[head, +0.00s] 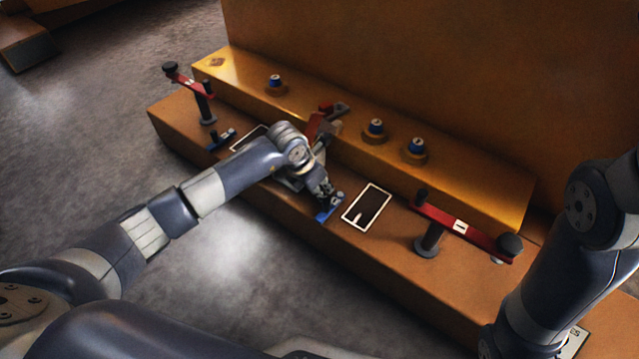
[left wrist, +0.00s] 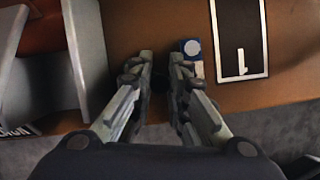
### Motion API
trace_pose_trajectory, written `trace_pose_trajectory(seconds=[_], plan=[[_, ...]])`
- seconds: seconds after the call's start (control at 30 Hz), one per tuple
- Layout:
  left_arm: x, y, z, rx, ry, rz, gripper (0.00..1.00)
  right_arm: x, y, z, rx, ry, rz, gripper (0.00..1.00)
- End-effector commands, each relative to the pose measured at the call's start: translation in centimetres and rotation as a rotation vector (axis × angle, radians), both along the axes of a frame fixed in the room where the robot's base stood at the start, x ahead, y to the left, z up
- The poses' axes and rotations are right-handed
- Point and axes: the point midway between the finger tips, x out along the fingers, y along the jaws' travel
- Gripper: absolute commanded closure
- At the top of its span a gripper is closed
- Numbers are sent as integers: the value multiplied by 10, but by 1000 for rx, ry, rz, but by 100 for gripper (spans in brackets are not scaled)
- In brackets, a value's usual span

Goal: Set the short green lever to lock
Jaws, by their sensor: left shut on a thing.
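My left gripper (head: 322,192) points down over the low orange step. In the left wrist view its two fingers (left wrist: 162,75) are shut on a small dark part, mostly hidden between the tips. A blue piece with a pale round mark (left wrist: 192,47) lies just beyond the right finger; a blue piece (head: 328,209) also shows beside the gripper in the head view. I cannot make out a short green lever in either view; my gripper and forearm hide part of the step. My right arm shows at the right edge, but its gripper is out of view.
Red levers with black knobs stand at the far left (head: 186,80) and right (head: 475,233) of the step. White-framed dark panel (head: 367,206) lies beside my left gripper. Blue-capped knobs (head: 375,127) sit on the upper ledge (head: 325,107). Grey plates (left wrist: 88,45) stand left of my fingers.

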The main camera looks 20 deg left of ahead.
Motion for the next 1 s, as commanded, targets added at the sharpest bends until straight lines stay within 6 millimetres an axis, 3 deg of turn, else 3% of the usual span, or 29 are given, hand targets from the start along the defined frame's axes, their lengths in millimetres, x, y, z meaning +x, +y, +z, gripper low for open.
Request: trace_pose_trajectory(seconds=[0.17, 0.2, 0.3, 0.67, 1.0], plan=[[1, 0, 0, -1, -2, 1, 100, 0, 0, -1, -1, -1, 0, 52], [1, 0, 0, -1, -2, 0, 83, -1, 0, -1, -1, -1, 0, 52], [0, 0, 0, -1, -2, 0, 64, -1, 0, -1, -1, -1, 0, 52], [0, 0, -1, -1, 0, -6, 64, -2, 0, -2, -1, -5, 0, 52], [-2, 4, -6, -2, -1, -142, 64, -1, 0, -35, 0, -3, 0, 52]])
